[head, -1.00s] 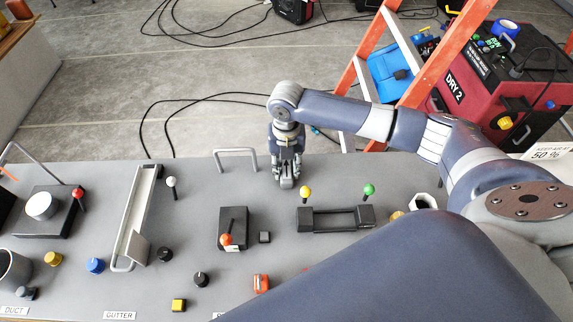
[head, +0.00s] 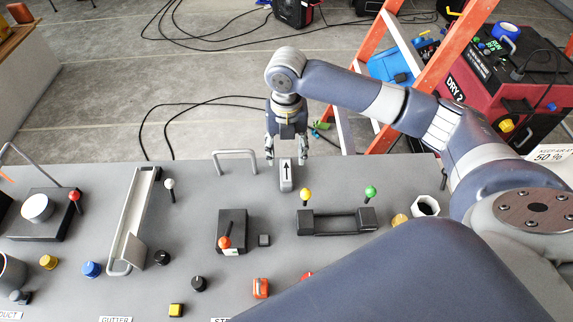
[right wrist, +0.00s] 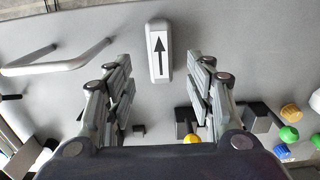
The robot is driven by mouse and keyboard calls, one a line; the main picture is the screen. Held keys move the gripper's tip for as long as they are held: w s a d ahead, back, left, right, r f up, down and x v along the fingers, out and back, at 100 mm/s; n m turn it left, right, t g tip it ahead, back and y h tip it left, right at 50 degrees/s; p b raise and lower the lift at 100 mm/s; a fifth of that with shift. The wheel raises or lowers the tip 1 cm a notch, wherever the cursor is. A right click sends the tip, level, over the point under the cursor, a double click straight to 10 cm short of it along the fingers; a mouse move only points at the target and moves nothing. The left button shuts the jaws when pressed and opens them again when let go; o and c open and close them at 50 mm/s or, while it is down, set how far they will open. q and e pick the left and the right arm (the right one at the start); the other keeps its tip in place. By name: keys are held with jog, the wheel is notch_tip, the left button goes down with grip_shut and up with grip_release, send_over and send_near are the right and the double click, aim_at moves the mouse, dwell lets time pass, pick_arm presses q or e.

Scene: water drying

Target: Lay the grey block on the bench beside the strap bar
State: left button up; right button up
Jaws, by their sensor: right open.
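The grey block (head: 286,178), with a black arrow on top, lies on the grey bench (head: 345,180) near its far edge. It is behind and left of a black bar between two black end blocks (head: 337,223), which I take to be the strap bar. In the right wrist view the block (right wrist: 159,52) shows ahead between the open fingertips (right wrist: 164,64), touching neither. My left gripper is not in view.
A metal handle (head: 234,155) stands left of the block. A black switch box (head: 232,230) and small black cube (head: 264,240) are nearer. An orange ladder (head: 462,60) stands behind the bench.

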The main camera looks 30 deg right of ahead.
jog(key=shift+r, duration=2.35)
